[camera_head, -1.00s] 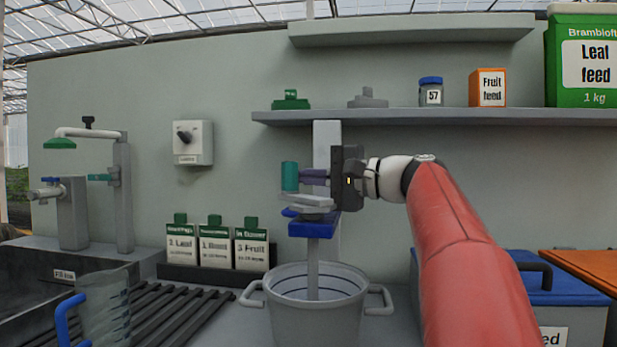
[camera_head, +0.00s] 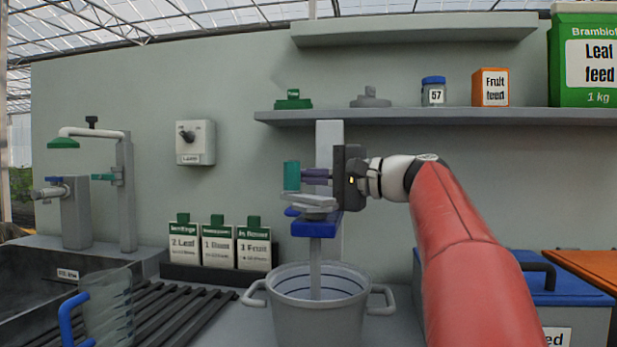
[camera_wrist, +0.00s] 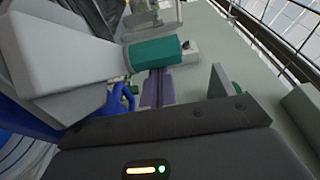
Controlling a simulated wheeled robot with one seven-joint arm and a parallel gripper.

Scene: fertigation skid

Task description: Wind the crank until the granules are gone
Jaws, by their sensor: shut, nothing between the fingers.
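The crank has an upright teal handle (camera_head: 291,176) and a pale grey arm (camera_head: 308,200). It sits on a blue mixer head (camera_head: 315,228), whose grey shaft (camera_head: 316,270) runs down into a grey bucket (camera_head: 320,318). My gripper (camera_head: 305,176) is shut and empty, its purple fingers pointing left at the handle's side. In the wrist view the shut fingers (camera_wrist: 158,78) end right by the teal handle (camera_wrist: 155,53); I cannot tell whether they touch it. The granules do not show; the bucket's bottom is hidden.
A clear jug (camera_head: 105,305) stands on a slatted rack at left. A shelf (camera_head: 430,116) runs above my gripper. A blue-lidded bin (camera_head: 570,290) is at right, partly behind my arm.

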